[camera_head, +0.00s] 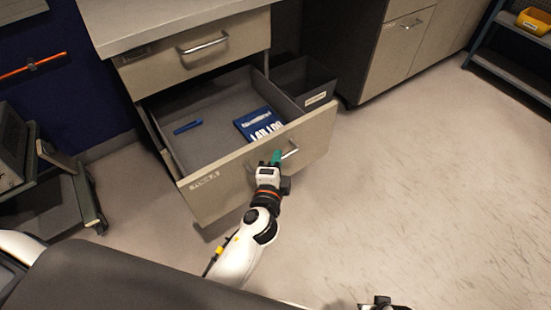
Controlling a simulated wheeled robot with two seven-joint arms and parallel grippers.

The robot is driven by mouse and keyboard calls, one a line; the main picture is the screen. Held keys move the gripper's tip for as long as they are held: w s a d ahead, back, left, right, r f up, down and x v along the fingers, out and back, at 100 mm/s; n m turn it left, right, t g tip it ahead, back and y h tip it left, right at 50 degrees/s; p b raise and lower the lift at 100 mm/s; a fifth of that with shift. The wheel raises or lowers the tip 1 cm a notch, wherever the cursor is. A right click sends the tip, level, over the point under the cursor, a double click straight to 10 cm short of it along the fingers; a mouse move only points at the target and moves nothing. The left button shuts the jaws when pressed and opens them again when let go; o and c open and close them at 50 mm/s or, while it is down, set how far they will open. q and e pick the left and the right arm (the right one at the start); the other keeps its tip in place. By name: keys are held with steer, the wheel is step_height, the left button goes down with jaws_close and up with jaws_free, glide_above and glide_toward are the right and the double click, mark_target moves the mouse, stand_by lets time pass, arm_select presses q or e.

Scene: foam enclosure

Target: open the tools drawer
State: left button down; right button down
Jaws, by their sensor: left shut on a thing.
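The lower drawer (258,170) of the grey cabinet is pulled well out, with its inside in plain view. Its front carries a small label (204,180), too blurred to read surely, and a metal bar handle (291,153). My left gripper (276,159) is at the drawer front, shut on this handle; its fingers hide part of the bar. A blue book or box (258,124) with white lettering and a small blue item (187,127) lie in the drawer. A small part of my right gripper (382,304) shows at the bottom edge; its jaws cannot be made out.
The upper drawer (195,55) of the same cabinet is shut. A dark labelled bin (303,84) stands beside the open drawer, behind its front panel. A dark rack (60,195) is at the left. The floor (430,180) to the right is clear.

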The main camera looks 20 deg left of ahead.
arm_select(q)
steer(key=c, duration=1.5)
jaws_free()
